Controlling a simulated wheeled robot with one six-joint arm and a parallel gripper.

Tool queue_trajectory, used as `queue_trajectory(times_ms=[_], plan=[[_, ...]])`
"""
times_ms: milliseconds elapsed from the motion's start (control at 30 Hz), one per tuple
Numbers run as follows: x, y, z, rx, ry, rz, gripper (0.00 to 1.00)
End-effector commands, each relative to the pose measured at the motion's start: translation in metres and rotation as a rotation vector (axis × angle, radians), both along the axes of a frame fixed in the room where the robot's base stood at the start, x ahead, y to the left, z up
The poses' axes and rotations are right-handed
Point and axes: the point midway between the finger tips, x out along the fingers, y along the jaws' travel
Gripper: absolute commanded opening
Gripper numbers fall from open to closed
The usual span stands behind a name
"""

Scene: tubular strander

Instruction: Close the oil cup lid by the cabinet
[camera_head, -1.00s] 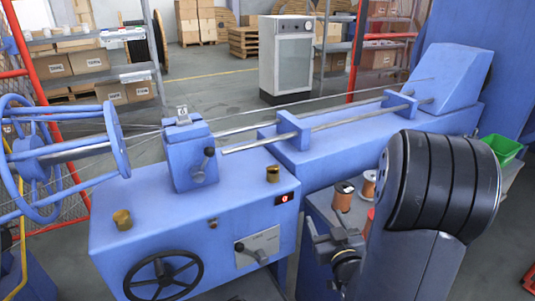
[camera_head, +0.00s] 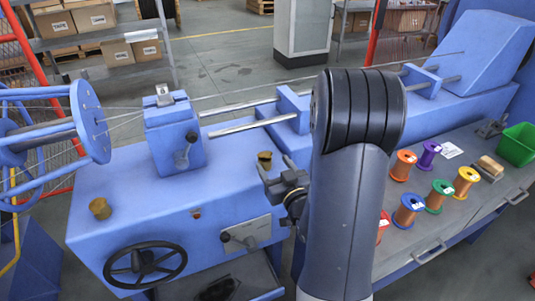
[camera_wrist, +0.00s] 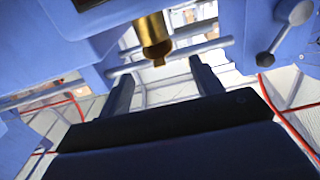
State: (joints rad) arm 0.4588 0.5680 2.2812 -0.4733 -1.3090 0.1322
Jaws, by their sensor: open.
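Two brass oil cups stand on the blue machine housing in the head view: a left cup (camera_head: 100,208) near the front left and a right cup (camera_head: 264,160) near the right edge. My gripper (camera_head: 279,180) is close beside the right cup, at its lower right, with the arm reaching in from the right. In the wrist view, which looks inverted, a brass cup (camera_wrist: 153,35) hangs from the top, just beyond my open, empty fingers (camera_wrist: 158,68). A small brass piece shows at its end. I cannot tell how either cup's lid stands.
A handwheel (camera_head: 146,266) and a lever (camera_head: 240,239) are on the housing front. Metal rods (camera_head: 240,126) run behind the right cup. A pale cabinet (camera_head: 301,28) stands on the floor behind. Colored spools (camera_head: 410,207) and a green bin (camera_head: 518,145) occupy the right bench.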

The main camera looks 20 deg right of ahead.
Motion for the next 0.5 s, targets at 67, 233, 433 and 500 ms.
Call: queue_trajectory(times_ms=[67, 233, 433, 500], plan=[[0.015, 0.001, 0.001, 0.000, -0.001, 0.002, 0.62], [0.038, 0.000, 0.001, -0.001, 0.000, 0.001, 0.62], [0.048, 0.000, 0.000, -0.001, 0.000, -0.001, 0.62], [0.048, 0.000, 0.000, 0.000, 0.000, -0.001, 0.62]])
